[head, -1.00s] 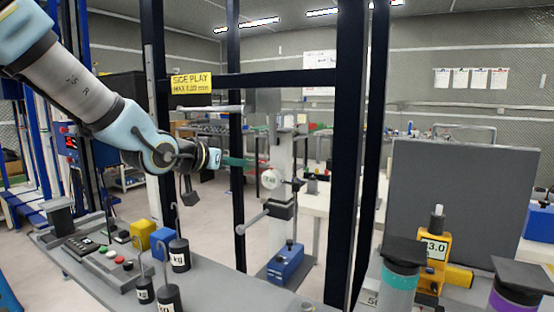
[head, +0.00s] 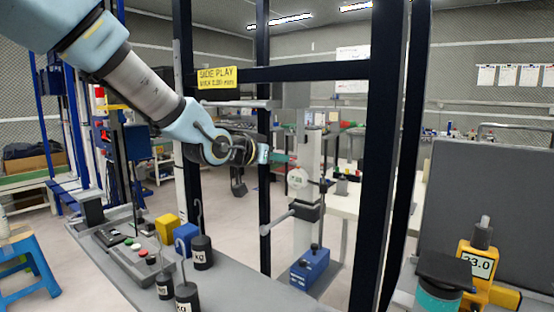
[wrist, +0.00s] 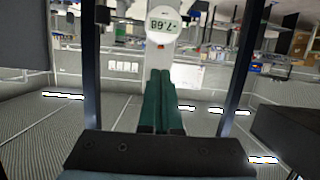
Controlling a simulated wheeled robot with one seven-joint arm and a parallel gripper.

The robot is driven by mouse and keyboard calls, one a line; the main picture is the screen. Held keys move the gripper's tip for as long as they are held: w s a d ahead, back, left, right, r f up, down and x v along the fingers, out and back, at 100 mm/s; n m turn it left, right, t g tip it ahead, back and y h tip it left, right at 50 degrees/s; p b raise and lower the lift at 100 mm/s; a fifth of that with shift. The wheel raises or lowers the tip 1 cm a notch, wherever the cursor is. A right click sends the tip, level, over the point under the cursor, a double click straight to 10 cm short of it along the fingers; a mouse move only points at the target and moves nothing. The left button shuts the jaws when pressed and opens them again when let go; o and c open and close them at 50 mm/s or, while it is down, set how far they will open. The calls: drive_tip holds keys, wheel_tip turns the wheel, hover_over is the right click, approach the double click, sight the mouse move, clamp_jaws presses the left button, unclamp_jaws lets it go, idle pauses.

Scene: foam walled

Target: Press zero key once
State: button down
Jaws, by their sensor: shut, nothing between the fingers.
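A round white digital gauge (head: 297,178) is mounted on the upright post inside the dark frame in the head view. In the wrist view the gauge (wrist: 162,24) appears upside down near the top, with a reading that looks like -7.68. I cannot make out a zero key on it. My gripper (wrist: 164,73) has two dark green fingers, shut together and empty. Its fingertips point toward the gauge and sit just below it in the wrist picture, apparently apart from it.
Dark frame posts (head: 377,150) stand around the gauge, with a yellow side-play sign (head: 217,77) on the crossbar. A bench (head: 235,290) holds a button panel (head: 137,258) and hooked weights (head: 202,252). A blue box (head: 310,267) sits below the gauge. A yellow instrument (head: 478,262) stands right.

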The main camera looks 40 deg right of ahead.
sight(298, 167)
drive_tip(key=x, duration=0.6)
drive_tip(key=shift+d+p, duration=0.25)
drive_tip(key=shift+p, duration=0.1)
drive_tip(key=shift+f, duration=0.15)
